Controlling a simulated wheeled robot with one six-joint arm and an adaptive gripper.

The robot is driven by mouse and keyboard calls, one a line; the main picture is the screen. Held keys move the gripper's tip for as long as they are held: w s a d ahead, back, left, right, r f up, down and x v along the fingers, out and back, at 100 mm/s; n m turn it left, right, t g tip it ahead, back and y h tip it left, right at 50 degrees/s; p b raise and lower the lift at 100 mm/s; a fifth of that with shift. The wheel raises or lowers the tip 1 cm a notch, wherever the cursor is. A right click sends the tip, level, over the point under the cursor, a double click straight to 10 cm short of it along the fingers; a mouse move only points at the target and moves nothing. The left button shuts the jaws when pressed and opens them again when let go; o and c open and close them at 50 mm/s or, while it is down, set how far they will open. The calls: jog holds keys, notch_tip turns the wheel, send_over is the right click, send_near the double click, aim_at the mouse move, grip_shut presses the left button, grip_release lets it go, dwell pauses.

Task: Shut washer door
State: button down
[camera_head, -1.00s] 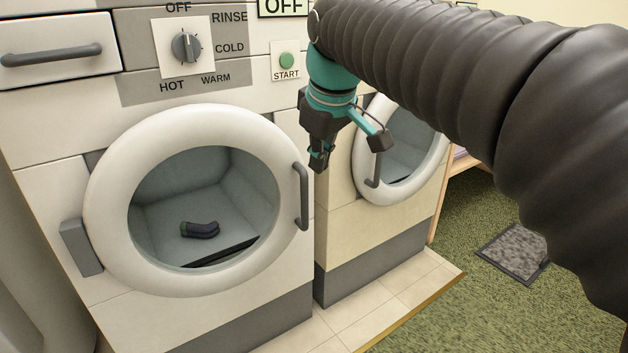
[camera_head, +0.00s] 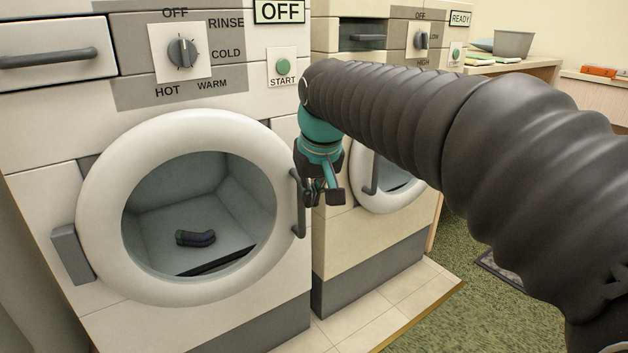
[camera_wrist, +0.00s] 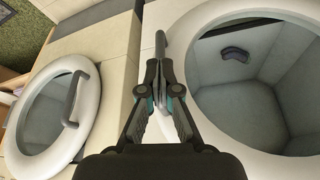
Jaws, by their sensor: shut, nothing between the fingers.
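The washer (camera_head: 40,190) stands at left in the head view, with a dial, a start button and an OFF sign. Its round white-rimmed door (camera_head: 105,255) has a hinge block at left and a dark grey handle (camera_head: 298,205) at right. The rim lies close to the washer front; I cannot tell whether it is fully latched. My gripper (camera_head: 313,203) is shut and empty, pointing down beside the handle. In the wrist view, the closed fingertips (camera_wrist: 166,68) are by the end of the handle (camera_wrist: 160,45); contact is unclear. A dark sock-like item (camera_head: 195,238) lies inside the drum.
A second machine (camera_head: 365,245) with a READY sign and its own round door (camera_head: 375,205) stands just right of the washer, partly behind my arm. A counter with a grey bin (camera_head: 513,44) is at the back right. Tiled floor and green carpet lie in front.

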jog(key=shift+w+a+f, duration=0.25)
jog(key=shift+w, duration=0.5)
jog(key=shift+w+a+f, duration=0.2)
jog(key=shift+w+f, duration=0.1)
jog(key=shift+w, duration=0.45)
jog(key=shift+w+a+f, duration=0.25)
jog(key=shift+w, duration=0.5)
